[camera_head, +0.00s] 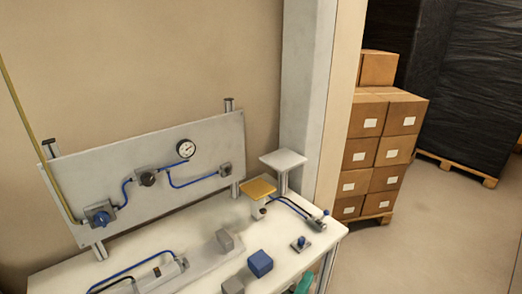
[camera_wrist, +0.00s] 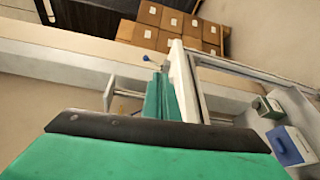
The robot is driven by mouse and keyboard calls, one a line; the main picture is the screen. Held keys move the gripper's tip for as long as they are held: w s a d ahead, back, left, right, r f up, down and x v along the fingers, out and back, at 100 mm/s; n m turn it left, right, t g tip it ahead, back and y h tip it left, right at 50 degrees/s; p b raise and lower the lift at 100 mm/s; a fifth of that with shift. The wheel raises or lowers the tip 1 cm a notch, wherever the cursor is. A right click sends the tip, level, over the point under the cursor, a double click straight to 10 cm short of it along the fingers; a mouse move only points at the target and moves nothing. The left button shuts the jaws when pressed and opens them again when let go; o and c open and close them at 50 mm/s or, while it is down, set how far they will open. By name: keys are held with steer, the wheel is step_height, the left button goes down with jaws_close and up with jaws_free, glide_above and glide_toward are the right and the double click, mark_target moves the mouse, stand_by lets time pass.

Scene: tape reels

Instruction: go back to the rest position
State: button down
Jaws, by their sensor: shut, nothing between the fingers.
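My gripper shows in the wrist view as green fingers (camera_wrist: 160,97) beyond a large green part of my own with a dark strip. The fingers are shut and hold nothing. They point away from the camera, toward the stacked cartons in the background. A small teal piece, which looks like part of my arm or gripper, shows at the bottom edge of the head view. The white workbench (camera_head: 215,222) fills the lower middle of that view.
On the bench are a blue block (camera_head: 260,263), grey blocks, a yellow plate (camera_head: 258,188) and a white plate (camera_head: 283,160) on stands. A grey panel (camera_head: 150,160) with a gauge and blue hoses stands behind. Stacked cartons (camera_head: 380,155) stand right of a pillar; floor there is clear.

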steer(key=s+a+f+m+y, duration=0.2)
steer(key=s+a+f+y, duration=0.15)
steer(key=s+f, duration=0.35)
steer(key=s+a+f+m+y, duration=0.25)
steer(key=s+a+f, duration=0.25)
steer(key=s, duration=0.4)
steer(key=s+a+r+m+y, duration=0.1)
steer(key=s+m, duration=0.3)
steer(key=s, duration=0.5)
steer(key=s+a+r+m+y, duration=0.1)
steer(key=s+a+m, duration=0.2)
steer(key=s, duration=0.6)
steer(key=shift+s+m+t+y, duration=0.3)
steer(key=shift+m+y, duration=0.1)
steer(key=shift+m, duration=0.45)
steer(key=shift+r, duration=0.1)
